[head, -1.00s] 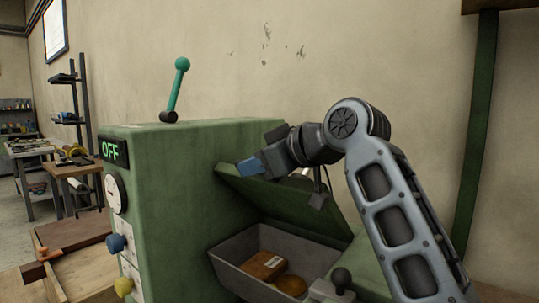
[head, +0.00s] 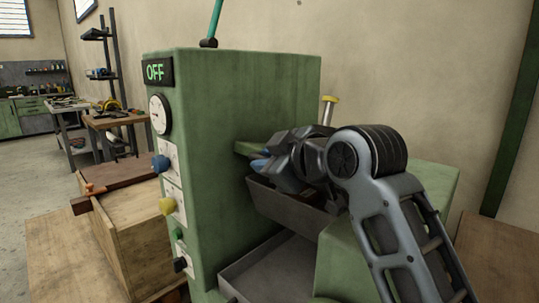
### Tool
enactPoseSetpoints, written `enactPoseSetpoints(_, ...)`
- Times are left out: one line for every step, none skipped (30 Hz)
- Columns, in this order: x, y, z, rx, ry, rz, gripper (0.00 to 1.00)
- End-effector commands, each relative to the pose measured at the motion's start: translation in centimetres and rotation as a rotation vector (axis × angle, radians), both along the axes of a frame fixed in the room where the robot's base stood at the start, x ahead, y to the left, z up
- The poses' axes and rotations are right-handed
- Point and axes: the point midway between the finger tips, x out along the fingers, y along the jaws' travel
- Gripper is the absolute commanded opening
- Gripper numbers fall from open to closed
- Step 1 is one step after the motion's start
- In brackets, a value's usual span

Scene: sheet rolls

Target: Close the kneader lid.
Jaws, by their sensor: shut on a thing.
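The green kneader (head: 240,95) stands in the middle with its display reading OFF. My gripper and wrist hide most of the lid and the contact itself. The inside of the trough is hidden, so I cannot tell whether the lid rests fully on the rim.
A grey tray (head: 268,272) lies below the trough. A teal-handled lever (head: 214,20) stands on top of the kneader. Knobs (head: 167,206) stick out of its front panel. A wooden crate (head: 135,235) stands at the left, with open floor (head: 30,160) beyond.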

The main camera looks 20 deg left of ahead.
Motion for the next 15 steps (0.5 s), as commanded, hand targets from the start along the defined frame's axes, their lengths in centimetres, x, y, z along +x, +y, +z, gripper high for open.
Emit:
enactPoseSetpoints(-0.02,0.01,-0.15,0.000,0.003,0.000,0.00)
enactPoseSetpoints(-0.02,0.01,-0.15,0.000,0.003,0.000,0.00)
enactPoseSetpoints(-0.02,0.01,-0.15,0.000,0.003,0.000,0.00)
enactPoseSetpoints(-0.03,0.01,-0.14,0.000,0.003,0.000,0.00)
enactPoseSetpoints(-0.02,0.01,-0.15,0.000,0.003,0.000,0.00)
enactPoseSetpoints(-0.02,0.02,-0.14,0.000,0.003,0.000,0.00)
enactPoseSetpoints(-0.02,0.02,-0.14,0.000,0.003,0.000,0.00)
enactPoseSetpoints(-0.02,0.02,-0.14,0.000,0.003,0.000,0.00)
enactPoseSetpoints(-0.01,0.02,-0.14,0.000,0.003,0.000,0.00)
enactPoseSetpoints(-0.01,0.02,-0.14,0.000,0.003,0.000,0.24)
enactPoseSetpoints(-0.02,0.02,-0.13,0.000,0.003,0.000,0.27)
enactPoseSetpoints(-0.01,0.02,-0.12,0.000,0.003,0.000,0.31)
enactPoseSetpoints(-0.01,0.03,-0.11,0.000,0.003,0.000,0.34)
enactPoseSetpoints(-0.01,0.03,-0.11,0.000,0.003,0.000,0.37)
enactPoseSetpoints(-0.01,0.02,-0.10,0.000,0.003,0.000,0.41)
